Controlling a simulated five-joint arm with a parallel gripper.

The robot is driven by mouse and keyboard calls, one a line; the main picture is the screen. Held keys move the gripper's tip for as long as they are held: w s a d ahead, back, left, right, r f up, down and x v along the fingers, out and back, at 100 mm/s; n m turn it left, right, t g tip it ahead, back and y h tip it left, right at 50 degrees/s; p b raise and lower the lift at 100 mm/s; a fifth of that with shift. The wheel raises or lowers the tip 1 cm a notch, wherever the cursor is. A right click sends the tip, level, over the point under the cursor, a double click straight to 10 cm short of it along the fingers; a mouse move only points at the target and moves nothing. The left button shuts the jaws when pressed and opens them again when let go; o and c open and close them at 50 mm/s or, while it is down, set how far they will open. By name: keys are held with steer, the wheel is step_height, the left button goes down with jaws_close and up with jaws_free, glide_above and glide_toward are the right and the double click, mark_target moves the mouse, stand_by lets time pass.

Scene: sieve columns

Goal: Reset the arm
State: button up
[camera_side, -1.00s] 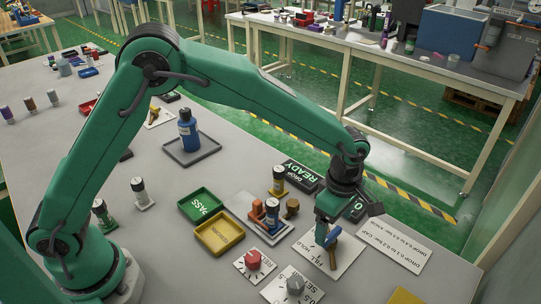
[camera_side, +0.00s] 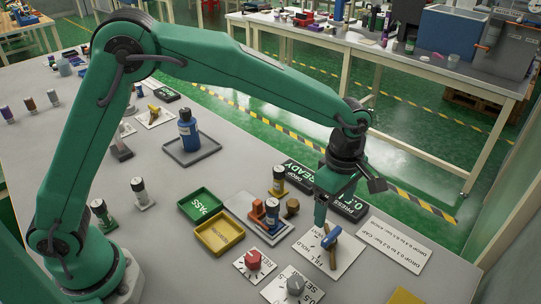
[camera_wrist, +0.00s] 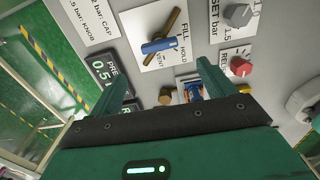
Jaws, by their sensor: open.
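My gripper (camera_side: 321,212) is open and empty, held above the fill/hold panel. In the wrist view its two fingers (camera_wrist: 166,85) stand apart with nothing between their tips. The valve with a blue handle and a brown bar (camera_side: 331,240) sits on the white FILL/HOLD plate, apart from the fingers. In the wrist view the blue handle (camera_wrist: 160,45) lies ahead of the fingertips, crossing the brown bar.
A red knob (camera_side: 253,258) and a grey knob (camera_side: 295,284) stand near the valve. Behind are the READY display (camera_side: 299,175) and a pressure display (camera_side: 343,207). The PASS tray (camera_side: 201,206), yellow tray (camera_side: 219,235) and a blue bottle (camera_side: 187,130) stand left.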

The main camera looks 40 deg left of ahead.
steer(key=s+a+r+m+t, duration=0.1)
steer(key=s+a+r+m, duration=0.25)
steer(key=a+r, duration=0.3)
steer(key=s+a+r+m+t, duration=0.1)
steer(key=s+a+r+m, duration=0.3)
steer(key=a, duration=0.4)
steer(key=s+a+r+m+t, duration=0.2)
steer(key=s+a+m+t, duration=0.1)
steer(key=s+a+m, duration=0.7)
steer(key=shift+s+a, duration=0.65)
steer(key=shift+s, duration=1.1)
steer(key=shift+r, duration=0.1)
stand_by(1.3)
